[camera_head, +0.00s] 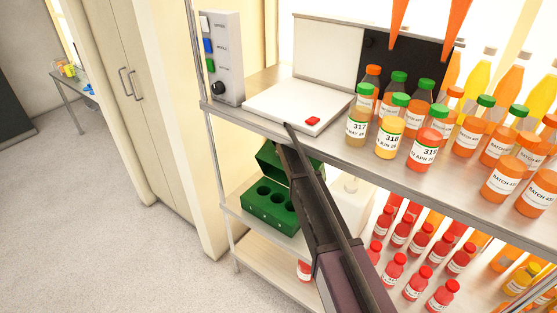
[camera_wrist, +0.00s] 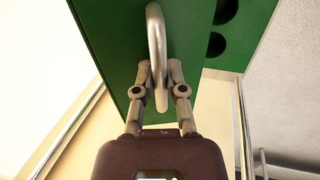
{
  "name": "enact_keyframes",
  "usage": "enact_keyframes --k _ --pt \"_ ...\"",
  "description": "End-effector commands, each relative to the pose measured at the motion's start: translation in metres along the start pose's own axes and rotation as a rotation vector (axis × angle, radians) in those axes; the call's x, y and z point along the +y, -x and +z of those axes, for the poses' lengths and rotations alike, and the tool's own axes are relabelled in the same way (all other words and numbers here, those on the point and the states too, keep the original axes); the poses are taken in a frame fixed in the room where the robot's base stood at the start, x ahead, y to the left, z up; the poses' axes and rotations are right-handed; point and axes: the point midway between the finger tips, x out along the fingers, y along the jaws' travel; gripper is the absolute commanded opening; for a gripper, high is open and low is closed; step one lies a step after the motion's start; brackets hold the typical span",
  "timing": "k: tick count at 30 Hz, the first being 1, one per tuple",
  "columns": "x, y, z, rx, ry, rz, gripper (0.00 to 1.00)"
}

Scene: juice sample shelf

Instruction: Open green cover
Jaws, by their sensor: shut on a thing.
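The green cover (camera_head: 270,158) stands tilted up at the back of a green box (camera_head: 262,218) on the middle shelf. Round holes show in the top of the box. In the wrist view, the cover (camera_wrist: 115,45) fills the upper middle, with a curved metal handle (camera_wrist: 156,35) on it. My gripper (camera_wrist: 160,75) is shut on this handle, one finger on each side. Part of the box with dark holes (camera_wrist: 224,12) shows at the upper right.
The metal shelf above (camera_head: 345,152) carries several juice bottles, a white device (camera_head: 297,108) with a red button, and a control box (camera_head: 222,60). A white container (camera_head: 352,200) stands right of my arm. Red bottles (camera_head: 393,268) fill the lower right. Floor at the left is clear.

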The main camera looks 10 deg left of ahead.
Motion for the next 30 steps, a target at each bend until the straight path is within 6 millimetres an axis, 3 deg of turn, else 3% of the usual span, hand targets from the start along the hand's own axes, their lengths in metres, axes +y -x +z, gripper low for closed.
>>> enact_keyframes --k 6,12,21,30 --pt "0.046 -0.013 -0.002 -0.003 -0.003 -0.050 0.00" --pt "0.074 -0.029 -0.002 -0.002 -0.002 -0.216 0.00" --pt "0.094 -0.044 -0.001 0.001 0.002 -0.268 0.00" --pt "0.099 -0.046 0.000 0.002 0.001 -0.266 0.00"
